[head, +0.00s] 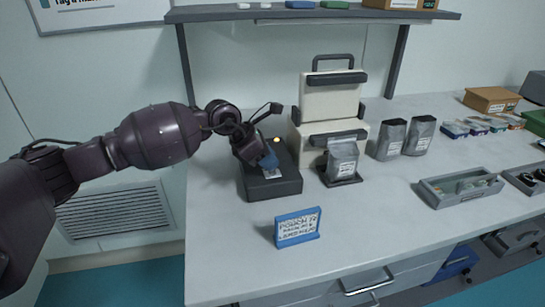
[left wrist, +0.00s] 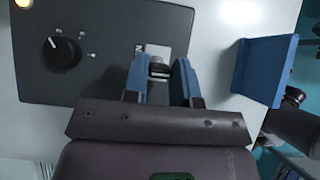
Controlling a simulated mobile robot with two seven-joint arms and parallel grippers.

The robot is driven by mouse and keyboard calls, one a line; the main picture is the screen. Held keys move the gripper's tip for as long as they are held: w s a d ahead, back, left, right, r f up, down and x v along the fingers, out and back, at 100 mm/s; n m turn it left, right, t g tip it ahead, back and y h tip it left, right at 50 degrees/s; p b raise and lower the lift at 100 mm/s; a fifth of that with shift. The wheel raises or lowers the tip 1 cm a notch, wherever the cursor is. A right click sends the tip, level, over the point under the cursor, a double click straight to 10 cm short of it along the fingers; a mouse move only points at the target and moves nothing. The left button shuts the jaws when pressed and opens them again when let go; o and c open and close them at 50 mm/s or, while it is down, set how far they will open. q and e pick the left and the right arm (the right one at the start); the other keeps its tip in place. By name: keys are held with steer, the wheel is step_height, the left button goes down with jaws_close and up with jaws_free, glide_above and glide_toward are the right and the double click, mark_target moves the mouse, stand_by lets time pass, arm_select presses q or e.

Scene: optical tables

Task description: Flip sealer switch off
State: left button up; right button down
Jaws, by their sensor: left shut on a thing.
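A dark control box (head: 285,184) sits near the left end of the table, left of the beige sealer (head: 331,99). In the left wrist view the box's top plate (left wrist: 85,85) carries a black dial (left wrist: 62,51), a lit yellow lamp (left wrist: 23,3) and a small grey switch (left wrist: 158,68) on a pale plate. My left gripper (head: 266,161) is over the box. Its blue fingers (left wrist: 164,72) are on either side of the switch and shut on it. The switch's lower part and its position are hard to tell. My right gripper is out of view.
A blue-framed sign (head: 297,227) stands in front of the box. A grey pouch (head: 342,157) stands on a dark tray by the sealer, with two more pouches (head: 391,139) to the right. A grey bin (head: 460,190) stands farther right. The front middle of the table is clear.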

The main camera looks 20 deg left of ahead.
arm_select(q)
steer(key=shift+s+a+f+t+h+b, duration=0.25)
steer(key=shift+a+f+t+h+b, duration=0.15)
steer(key=shift+t+h, duration=0.4)
steer(key=shift+s+a+t+h+b, duration=0.1)
steer(key=shift+a+t+h+b, duration=0.2)
steer(key=shift+h, duration=0.7)
steer(key=shift+r, duration=0.1)
steer(key=o, duration=0.9)
steer(key=shift+s, duration=0.1)
